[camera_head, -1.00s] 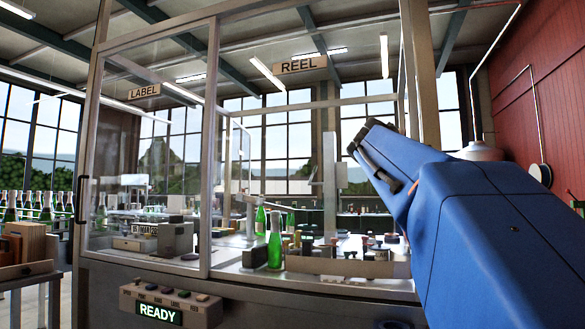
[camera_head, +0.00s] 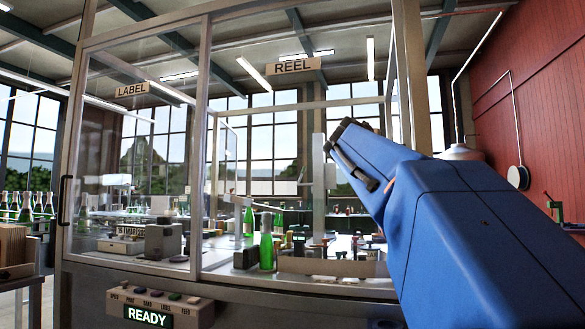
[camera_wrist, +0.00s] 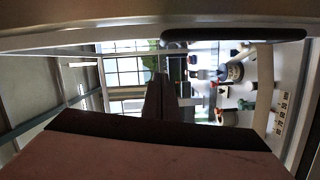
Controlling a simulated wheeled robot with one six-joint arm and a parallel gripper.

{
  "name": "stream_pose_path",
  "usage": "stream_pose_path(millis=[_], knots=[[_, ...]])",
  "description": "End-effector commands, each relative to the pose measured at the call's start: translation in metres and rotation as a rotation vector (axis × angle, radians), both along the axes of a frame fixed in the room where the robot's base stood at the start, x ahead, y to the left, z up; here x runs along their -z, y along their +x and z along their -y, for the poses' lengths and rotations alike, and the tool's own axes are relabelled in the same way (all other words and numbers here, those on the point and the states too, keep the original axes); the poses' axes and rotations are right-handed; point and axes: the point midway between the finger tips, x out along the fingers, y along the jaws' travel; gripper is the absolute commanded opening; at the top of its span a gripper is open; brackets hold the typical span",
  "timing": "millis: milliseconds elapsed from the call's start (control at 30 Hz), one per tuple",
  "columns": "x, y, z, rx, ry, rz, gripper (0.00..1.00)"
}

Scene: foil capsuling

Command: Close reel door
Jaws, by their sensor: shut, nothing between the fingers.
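The reel bay, under the REEL sign (camera_head: 293,65), is the right part of the glazed machine. Its front looks open, with no clear pane across it. A metal upright (camera_head: 411,90) stands at its right, partly behind my blue arm; I cannot tell whether it is the door's edge or a fixed post. In the wrist view a dark bar-shaped handle (camera_wrist: 235,35) lies along a pale frame rail at the top. My gripper (camera_wrist: 159,90) is shut and empty, below and left of the handle and apart from it in the picture.
The LABEL pane (camera_head: 140,170) at left is shut, with a dark handle (camera_head: 65,200). Green bottles (camera_head: 267,243) and several small parts stand inside. A button box (camera_head: 160,305) reading READY juts from the front. A red wall (camera_head: 530,100) is at right.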

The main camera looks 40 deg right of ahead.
Motion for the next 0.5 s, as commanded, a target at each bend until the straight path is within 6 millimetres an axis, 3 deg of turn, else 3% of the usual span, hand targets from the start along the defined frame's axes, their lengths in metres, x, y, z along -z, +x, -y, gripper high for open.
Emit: stream_pose_path(millis=[500], knots=[[-0.005, -0.026, -0.065, -0.004, -0.002, 0.002, 0.0]])
